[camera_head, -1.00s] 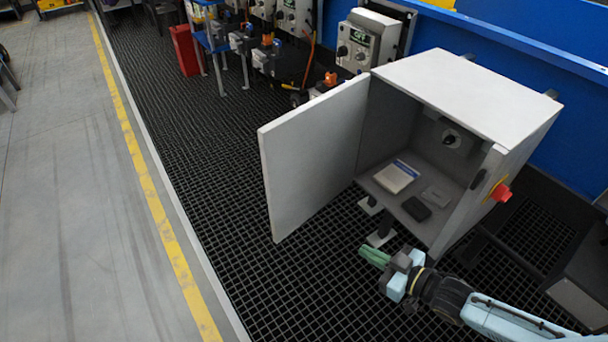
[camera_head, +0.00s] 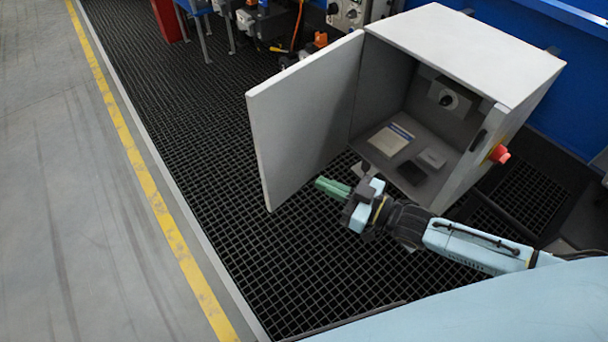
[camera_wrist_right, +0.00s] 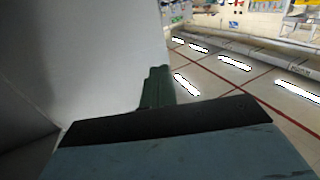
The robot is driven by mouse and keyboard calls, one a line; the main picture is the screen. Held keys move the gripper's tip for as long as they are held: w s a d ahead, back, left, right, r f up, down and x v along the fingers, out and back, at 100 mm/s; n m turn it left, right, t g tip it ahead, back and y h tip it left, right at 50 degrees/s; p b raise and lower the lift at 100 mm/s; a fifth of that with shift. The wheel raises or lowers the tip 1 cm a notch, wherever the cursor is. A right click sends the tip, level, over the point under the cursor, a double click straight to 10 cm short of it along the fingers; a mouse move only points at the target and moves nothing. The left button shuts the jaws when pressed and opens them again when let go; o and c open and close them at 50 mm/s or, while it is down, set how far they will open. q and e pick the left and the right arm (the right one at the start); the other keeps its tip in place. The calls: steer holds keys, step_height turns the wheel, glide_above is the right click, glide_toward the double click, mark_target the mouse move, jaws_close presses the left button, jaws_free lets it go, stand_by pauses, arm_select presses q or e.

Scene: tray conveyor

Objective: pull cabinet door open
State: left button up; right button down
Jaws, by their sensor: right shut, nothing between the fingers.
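The cabinet (camera_head: 470,52) is a light grey box with its front open. Its door (camera_head: 305,118) stands swung out to the left, well clear of the opening. My right gripper (camera_head: 322,186) has green fingers that are shut and empty, low beside the inner side of the door near its lower edge. In the right wrist view the green fingers (camera_wrist_right: 157,88) show against the pale door panel (camera_wrist_right: 90,60), close to its edge. I cannot tell whether they touch it. My left gripper is not in view.
Inside the cabinet lie a book-like item (camera_head: 391,139) and small dark and grey boxes. A red button (camera_head: 499,154) sits on the cabinet's right side. Black grating (camera_head: 190,140) covers the floor, with open grey floor (camera_head: 60,200) beyond the yellow line.

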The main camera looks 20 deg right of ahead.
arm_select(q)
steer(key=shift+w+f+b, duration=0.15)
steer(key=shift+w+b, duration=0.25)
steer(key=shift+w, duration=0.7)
arm_select(e)
steer(key=x, duration=0.6)
steer(key=shift+w+a, duration=0.1)
